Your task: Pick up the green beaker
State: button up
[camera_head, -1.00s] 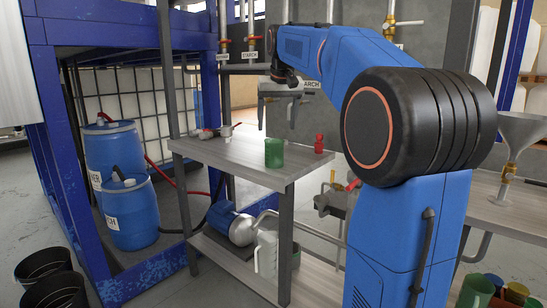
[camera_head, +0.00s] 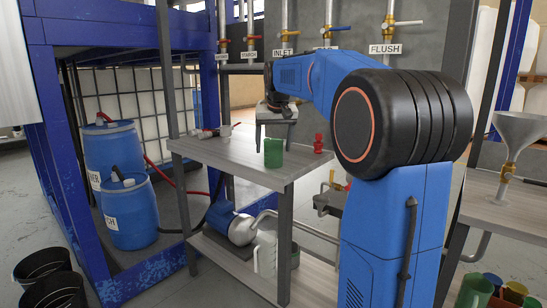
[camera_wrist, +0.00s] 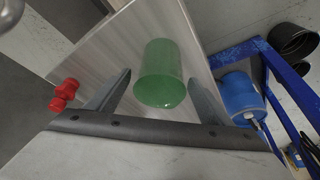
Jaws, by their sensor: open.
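The green beaker (camera_head: 273,153) stands upright near the front edge of the grey table (camera_head: 225,153). In the wrist view, the green beaker (camera_wrist: 160,72) appears between the two finger tips. My gripper (camera_head: 274,138) is open and points down, with one finger on each side of the beaker's upper part in the head view. In the wrist view my gripper (camera_wrist: 159,78) is empty. I cannot tell whether its fingers are level with the beaker or still above it.
A red bottle-like object (camera_head: 318,143) stands right of the beaker. Small items (camera_head: 215,132) lie at the table's back left. Valves and pipes (camera_head: 330,30) rise behind. Blue drums (camera_head: 130,210) stand left, and a blue motor (camera_head: 231,224) sits on the lower shelf.

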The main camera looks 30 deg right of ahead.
jog(key=shift+c, duration=0.7)
jog(key=c, duration=1)
